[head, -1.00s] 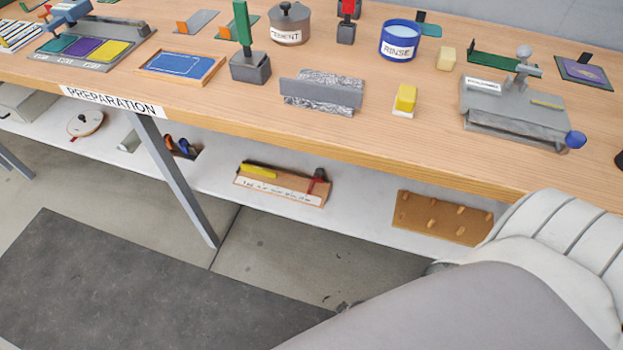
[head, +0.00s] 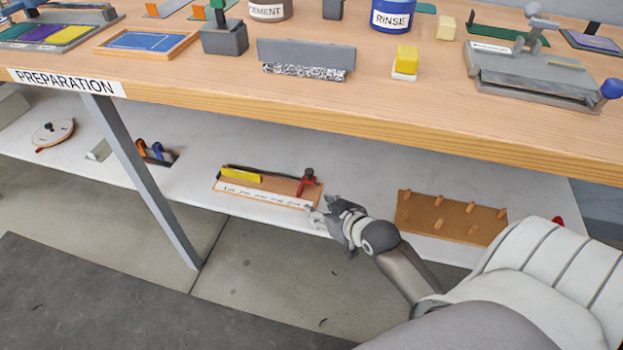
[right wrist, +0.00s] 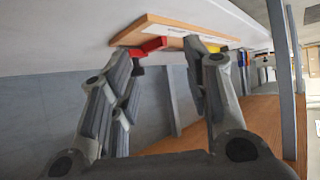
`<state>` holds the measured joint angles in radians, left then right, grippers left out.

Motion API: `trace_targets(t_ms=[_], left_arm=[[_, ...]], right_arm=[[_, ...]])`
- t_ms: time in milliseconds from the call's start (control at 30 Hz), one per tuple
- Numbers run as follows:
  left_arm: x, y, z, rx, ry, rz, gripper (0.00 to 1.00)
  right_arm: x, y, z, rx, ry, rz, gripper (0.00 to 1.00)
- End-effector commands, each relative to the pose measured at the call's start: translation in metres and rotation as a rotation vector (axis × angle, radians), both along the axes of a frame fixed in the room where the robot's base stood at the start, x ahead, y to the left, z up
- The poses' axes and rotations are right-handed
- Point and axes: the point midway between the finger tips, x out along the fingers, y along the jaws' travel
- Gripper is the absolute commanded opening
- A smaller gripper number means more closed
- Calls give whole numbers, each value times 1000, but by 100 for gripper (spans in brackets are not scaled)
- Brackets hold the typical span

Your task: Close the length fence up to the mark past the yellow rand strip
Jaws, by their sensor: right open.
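A wooden gauge board (head: 268,187) lies on the white lower shelf. Along its back is the yellow strip (head: 241,174). A white scale with marks (head: 262,197) runs along its front; the marks are too small to read. The red length fence (head: 307,184), with a dark knob, stands near the board's right end, apart from the strip. My right gripper (head: 322,213) is open at the shelf's front edge, just in front of and right of the fence. In the right wrist view the red fence (right wrist: 150,46) shows beyond and between the open fingers (right wrist: 160,60). My left gripper is out of view.
The bench top (head: 420,110) overhangs the lower shelf (head: 365,185). A brown peg board (head: 450,217) lies to the right of my gripper. A slanted grey table leg (head: 145,185) stands left of the gauge board. Bare shelf lies between the two boards.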

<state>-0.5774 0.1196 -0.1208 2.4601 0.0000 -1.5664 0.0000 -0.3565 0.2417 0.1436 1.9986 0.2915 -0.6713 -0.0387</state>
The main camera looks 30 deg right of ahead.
Motion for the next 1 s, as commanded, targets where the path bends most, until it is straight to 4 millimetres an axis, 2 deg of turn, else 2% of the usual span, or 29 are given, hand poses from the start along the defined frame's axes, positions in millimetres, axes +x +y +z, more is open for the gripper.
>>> trace_targets(t_ms=[33,100,200,367,533,767,1000], left_arm=[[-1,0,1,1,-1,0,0],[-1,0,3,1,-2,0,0],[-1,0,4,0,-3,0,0],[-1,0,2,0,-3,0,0],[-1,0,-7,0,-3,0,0],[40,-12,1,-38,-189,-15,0],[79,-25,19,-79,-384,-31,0]], right_arm=[[11,-14,6,1,-50,-21,44],[22,-29,15,5,-113,-44,44],[31,-43,24,9,-168,-65,44],[39,-49,25,10,-191,-75,44],[59,-50,15,11,-190,-74,44],[85,-52,5,10,-189,-73,44],[107,-53,-5,10,-187,-72,44]])
